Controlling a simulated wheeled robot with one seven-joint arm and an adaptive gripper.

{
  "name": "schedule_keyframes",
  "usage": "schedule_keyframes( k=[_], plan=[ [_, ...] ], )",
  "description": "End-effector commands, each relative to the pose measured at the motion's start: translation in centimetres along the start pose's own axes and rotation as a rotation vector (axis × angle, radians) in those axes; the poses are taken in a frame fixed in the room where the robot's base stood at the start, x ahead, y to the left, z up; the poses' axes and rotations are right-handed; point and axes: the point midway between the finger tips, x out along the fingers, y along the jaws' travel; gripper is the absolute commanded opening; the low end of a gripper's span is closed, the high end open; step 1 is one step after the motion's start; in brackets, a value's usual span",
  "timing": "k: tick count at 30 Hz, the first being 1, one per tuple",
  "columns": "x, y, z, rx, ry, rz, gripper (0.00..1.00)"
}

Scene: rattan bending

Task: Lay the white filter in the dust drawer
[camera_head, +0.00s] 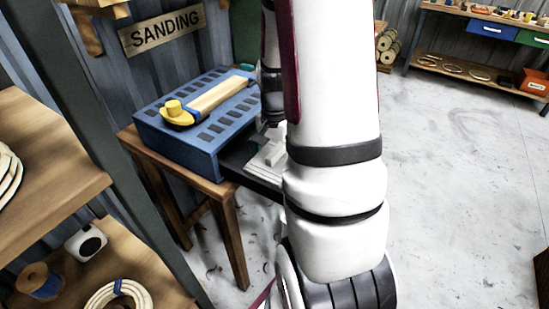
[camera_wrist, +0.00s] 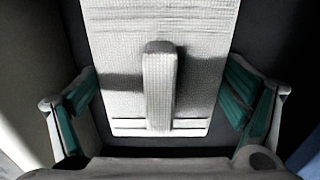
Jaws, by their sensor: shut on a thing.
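The white filter (camera_wrist: 120,45) is a ribbed, woven-looking panel with a raised bar along its middle. My gripper (camera_wrist: 163,68) has its green-padded fingers at the filter's two side edges, shut on it. In the head view the filter (camera_head: 266,158) shows partly, over the dark dust drawer (camera_head: 238,163), which stands pulled out from the blue sanding table (camera_head: 186,146). My arm hides the right part of the drawer and filter. I cannot tell whether the filter touches the drawer floor.
A yellow-handled sanding tool (camera_head: 210,98) lies on the slotted blue top. A wooden table (camera_head: 225,190) carries the blue unit. Wooden shelves (camera_head: 60,190) stand at the left. A workbench (camera_head: 480,45) is at the back right.

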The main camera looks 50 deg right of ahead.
Motion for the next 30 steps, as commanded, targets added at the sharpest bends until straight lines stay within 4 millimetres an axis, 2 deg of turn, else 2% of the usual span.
schedule_keyframes(
  k=[11, 12, 13, 25, 30],
  plan=[
    [0.4, 0.0, 0.0, 0.0, 0.0, 0.0, 0.57],
    [0.5, 0.0, 0.0, 0.0, 0.0, 0.0, 0.93],
    [0.4, 0.0, 0.0, 0.0, 0.0, 0.0, 1.0],
    [0.2, 0.0, 0.0, 0.0, 0.0, 0.0, 1.0],
    [-1.7, 0.0, -0.1, -0.001, 0.004, -0.003, 1.0]
  ],
)
